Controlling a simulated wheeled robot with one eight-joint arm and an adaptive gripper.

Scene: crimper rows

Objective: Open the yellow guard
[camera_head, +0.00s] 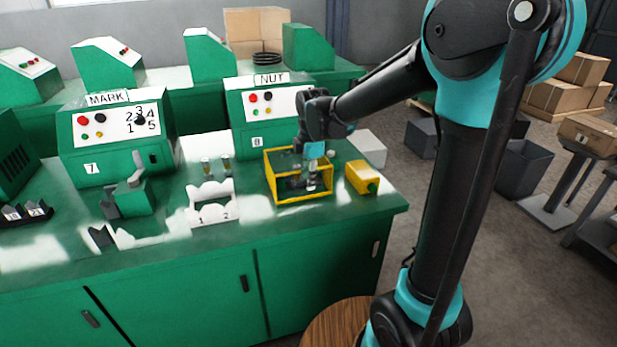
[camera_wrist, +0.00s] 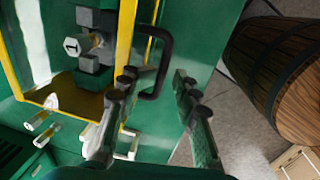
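The yellow guard (camera_head: 270,176) is a yellow-edged box frame on the green bench, in front of the NUT machine (camera_head: 262,110). It appears closed. In the wrist view its yellow bar (camera_wrist: 125,40) runs down past grey jaws (camera_wrist: 95,40) that surround a part marked 1. A black loop handle (camera_wrist: 167,45) sticks out from the guard. My gripper (camera_wrist: 156,75) is open, its two fingers on either side of the lower part of the handle. I cannot tell whether a finger touches it. In the head view my gripper (camera_head: 313,165) is at the guard's front right and hides part of it.
The MARK machine (camera_head: 115,130) is farther left.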

